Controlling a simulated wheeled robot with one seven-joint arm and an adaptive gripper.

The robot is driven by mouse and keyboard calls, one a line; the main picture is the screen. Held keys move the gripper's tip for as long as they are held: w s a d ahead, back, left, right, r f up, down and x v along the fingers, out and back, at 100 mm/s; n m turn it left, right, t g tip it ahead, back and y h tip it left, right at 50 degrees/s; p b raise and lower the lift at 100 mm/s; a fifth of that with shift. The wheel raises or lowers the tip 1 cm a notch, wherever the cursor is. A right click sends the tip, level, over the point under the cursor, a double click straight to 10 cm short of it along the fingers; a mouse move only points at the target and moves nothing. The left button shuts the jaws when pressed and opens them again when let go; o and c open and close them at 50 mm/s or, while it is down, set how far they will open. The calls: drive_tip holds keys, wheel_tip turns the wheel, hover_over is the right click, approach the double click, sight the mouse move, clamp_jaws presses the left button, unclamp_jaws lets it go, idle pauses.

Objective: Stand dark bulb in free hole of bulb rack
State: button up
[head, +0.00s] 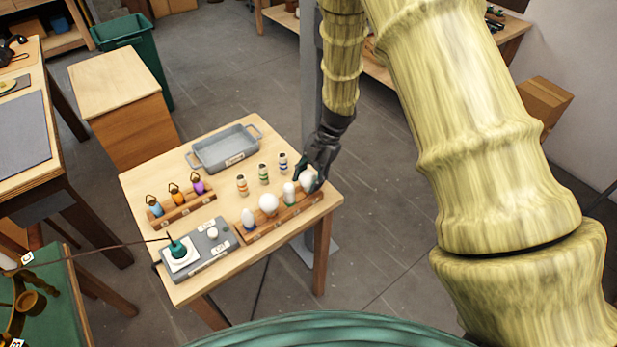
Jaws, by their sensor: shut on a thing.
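The bulb rack (262,229) is a long wooden block along the front right of the small table, with several pale bulbs standing along it. My gripper (311,178) is at the rack's right end, shut on a whitish, unlit bulb (307,182), which I take to be the dark bulb. This bulb is over the right end of the rack. Its lower end and the hole under it are too small and covered to see, so I cannot tell whether it is seated. To its left stand a narrow white bulb (289,194), a round bulb (269,205) and a pointed bulb (249,218).
A grey tray (226,158) stands at the back of the table (154,179). A second rack (184,208) with coloured items is at left. A grey unit (207,262) with a green part (177,247) is in front.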

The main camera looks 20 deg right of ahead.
drive_tip(key=shift+s, duration=0.1)
drive_tip(key=shift+f, duration=0.15)
idle(0.4)
drive_tip(key=o, duration=1)
drive_tip(key=shift+o, duration=0.2)
